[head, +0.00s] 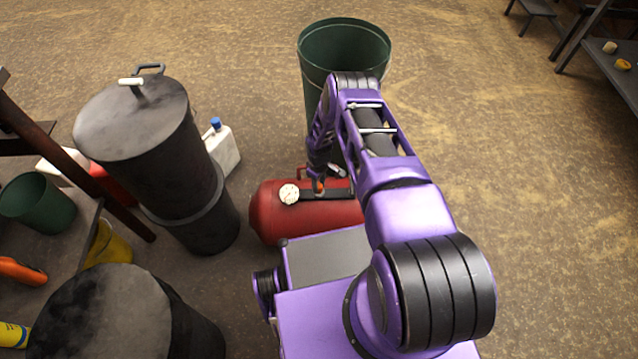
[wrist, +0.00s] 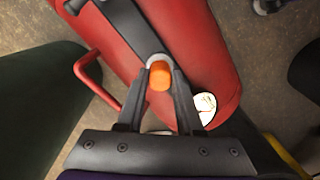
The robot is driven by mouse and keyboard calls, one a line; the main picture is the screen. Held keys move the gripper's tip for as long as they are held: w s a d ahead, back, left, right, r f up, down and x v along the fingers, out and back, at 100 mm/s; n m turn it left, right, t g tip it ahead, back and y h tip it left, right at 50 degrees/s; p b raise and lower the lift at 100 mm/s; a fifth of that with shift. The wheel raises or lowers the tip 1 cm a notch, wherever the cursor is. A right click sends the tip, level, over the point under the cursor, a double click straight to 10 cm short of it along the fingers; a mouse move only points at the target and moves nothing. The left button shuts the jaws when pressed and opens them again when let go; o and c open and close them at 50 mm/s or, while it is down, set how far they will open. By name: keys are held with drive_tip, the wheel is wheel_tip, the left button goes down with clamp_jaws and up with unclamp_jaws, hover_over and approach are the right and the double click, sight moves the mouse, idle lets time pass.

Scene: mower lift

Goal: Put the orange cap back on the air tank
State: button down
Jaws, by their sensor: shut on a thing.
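The red air tank (head: 290,217) lies on the floor in front of my base, with a dark strip (head: 322,193) along its top and a white round gauge (head: 289,194) near its left end. The tank (wrist: 207,35) fills the upper middle of the wrist view, with the gauge (wrist: 205,107) at right. My gripper (wrist: 160,78) is shut on the orange cap (wrist: 159,76). The cap is over a pale round fitting at the end of the dark strip; I cannot tell whether it is seated. In the head view my gripper (head: 319,190) is low over the tank's top, beside the gauge.
A green bin (head: 315,85) stands behind the tank. A tall black drum (head: 160,160) and a white jug (head: 224,150) with a blue cap stand to the left. Another black drum (head: 110,315) is at front left. A grey shelf (head: 612,68) is at far right. Floor on the right is open.

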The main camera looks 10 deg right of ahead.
drive_tip(key=shift+f, duration=0.45)
drive_tip(key=c, duration=0.8)
unclamp_jaws()
drive_tip(key=shift+c, duration=0.2)
drive_tip(key=shift+r, duration=0.1)
wheel_tip(320, 180, up, 11)
drive_tip(key=p, duration=0.6)
drive_tip(key=shift+p, duration=0.3)
